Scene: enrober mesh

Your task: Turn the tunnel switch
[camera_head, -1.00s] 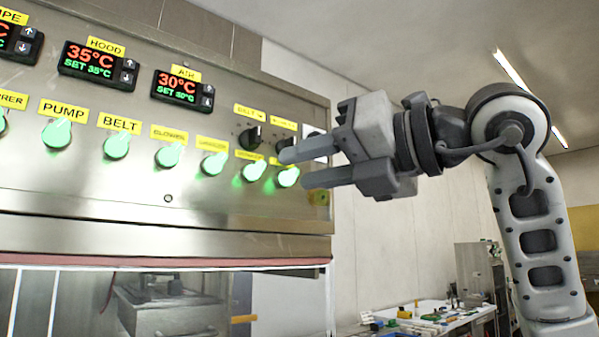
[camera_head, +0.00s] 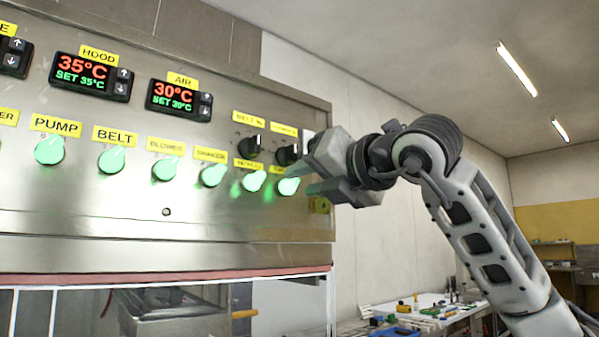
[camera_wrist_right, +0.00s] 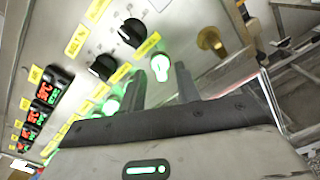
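The rightmost lit green knob (camera_head: 289,186) of the lower row sits under a partly covered yellow label whose visible letters look like "TUN"; I take it as the tunnel switch. In the right wrist view the lit knob (camera_wrist_right: 160,66) shows between and just beyond my fingertips. My right gripper (camera_head: 300,180) is open at the panel's right end, its fingers spread to either side of the knob. Whether they touch it cannot be told. In the wrist view the right gripper (camera_wrist_right: 162,82) holds nothing visible. My left gripper is not in view.
Several other lit green knobs, including the belt knob (camera_head: 111,160), line the steel panel (camera_head: 120,220). A yellow-brown knob (camera_wrist_right: 211,41) lies to the right. A cluttered table (camera_head: 440,312) stands behind.

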